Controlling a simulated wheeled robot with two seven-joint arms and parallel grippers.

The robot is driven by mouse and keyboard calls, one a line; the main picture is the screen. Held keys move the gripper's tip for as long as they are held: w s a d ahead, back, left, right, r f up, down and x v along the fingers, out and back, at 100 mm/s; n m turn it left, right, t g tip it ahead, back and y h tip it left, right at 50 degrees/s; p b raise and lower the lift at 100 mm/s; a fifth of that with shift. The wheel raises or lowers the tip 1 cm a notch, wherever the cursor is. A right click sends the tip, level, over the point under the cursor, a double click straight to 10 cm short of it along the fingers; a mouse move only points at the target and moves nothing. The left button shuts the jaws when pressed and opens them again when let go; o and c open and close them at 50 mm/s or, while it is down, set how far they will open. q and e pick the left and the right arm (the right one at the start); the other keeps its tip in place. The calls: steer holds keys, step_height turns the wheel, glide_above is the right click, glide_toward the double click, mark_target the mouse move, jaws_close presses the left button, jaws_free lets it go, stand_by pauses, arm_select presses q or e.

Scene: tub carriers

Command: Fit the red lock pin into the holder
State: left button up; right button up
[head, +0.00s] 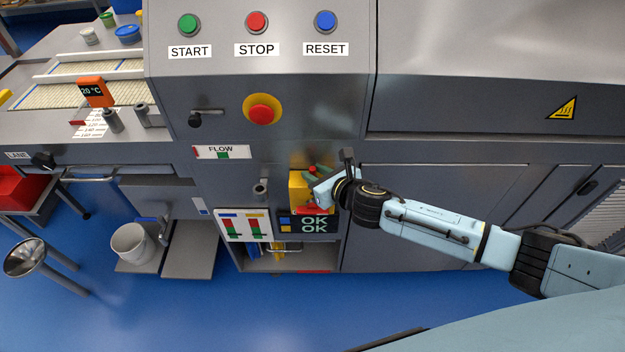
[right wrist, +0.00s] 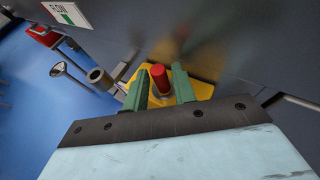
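The red lock pin (right wrist: 160,78) shows in the right wrist view between the two green fingers of my right gripper (right wrist: 160,84), with the yellow plate behind it. Narrow gaps seem to show beside the pin, so the gripper looks open around it; contact is not clear. In the head view the pin (head: 312,168) is a small red spot at the right gripper (head: 316,175), in front of the yellow panel (head: 296,195). A grey hollow tube (head: 260,189), perhaps the holder, sits left of the panel; it also shows in the right wrist view (right wrist: 98,77). My left gripper is not in view.
The machine front carries a yellow-and-red stop button (head: 261,111) above and an OK display (head: 308,223) just below the gripper. A label card (head: 244,225) is left of it. A white bucket (head: 131,243) stands lower left. Blue floor is open in front.

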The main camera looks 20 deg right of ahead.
jaws_close()
steer(key=shift+r, duration=0.15)
